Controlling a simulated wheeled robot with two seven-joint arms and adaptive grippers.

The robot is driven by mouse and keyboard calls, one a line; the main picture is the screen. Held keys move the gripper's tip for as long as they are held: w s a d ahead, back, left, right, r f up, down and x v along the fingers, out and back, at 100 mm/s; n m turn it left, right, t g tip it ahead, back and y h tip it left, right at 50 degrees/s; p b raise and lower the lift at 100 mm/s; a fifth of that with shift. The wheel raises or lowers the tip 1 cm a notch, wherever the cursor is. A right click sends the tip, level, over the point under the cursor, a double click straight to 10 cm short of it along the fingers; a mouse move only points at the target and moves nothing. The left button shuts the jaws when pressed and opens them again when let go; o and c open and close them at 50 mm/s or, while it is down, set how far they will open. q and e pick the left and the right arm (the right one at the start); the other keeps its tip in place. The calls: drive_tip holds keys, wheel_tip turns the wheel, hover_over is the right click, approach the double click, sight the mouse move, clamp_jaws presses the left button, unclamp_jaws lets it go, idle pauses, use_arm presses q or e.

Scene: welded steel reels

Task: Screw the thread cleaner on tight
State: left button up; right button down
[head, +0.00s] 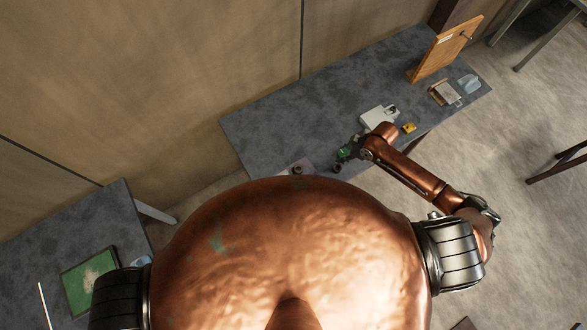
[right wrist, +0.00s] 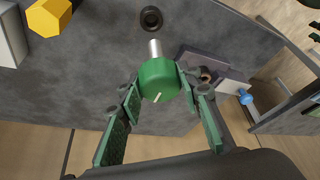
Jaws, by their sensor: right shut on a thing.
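The thread cleaner appears to be the green round knob (right wrist: 158,80) with a white mark and a silver shaft, in the right wrist view. My right gripper (right wrist: 160,88) is shut on the knob, its green-padded fingers on either side. The shaft points at a dark round socket (right wrist: 151,18) on the grey table. A small gap seems to show between shaft tip and socket; I cannot tell the depth. In the head view my right gripper (head: 350,150) is over the table's near edge, beside the dark socket (head: 337,168). My left gripper is not in view.
On the grey table (head: 270,115) stand a white box (head: 376,117), a yellow piece (head: 409,128), a clipboard (head: 446,93) and an upright wooden board (head: 445,50). A brown ring (head: 298,170) lies near the left front. A second table (head: 40,235) holds a green tray (head: 75,292).

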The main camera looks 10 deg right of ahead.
drive_tip(key=shift+r, duration=0.15)
idle(0.7)
drive_tip(key=shift+r, duration=0.75)
drive_tip(key=shift+a+r, duration=0.1)
drive_tip(key=shift+r, duration=0.2)
drive_tip(key=w+a, duration=0.1)
drive_tip(key=a, duration=1.6)
drive_tip(key=shift+w+a, duration=0.15)
drive_tip(key=shift+a, duration=0.2)
drive_tip(key=shift+f, duration=0.2)
wheel_tip(320, 180, down, 5)
drive_tip(key=b, duration=0.2)
drive_tip(key=shift+f+b, duration=0.2)
drive_tip(key=shift+b, duration=0.15)
drive_tip(key=shift+f, duration=0.15)
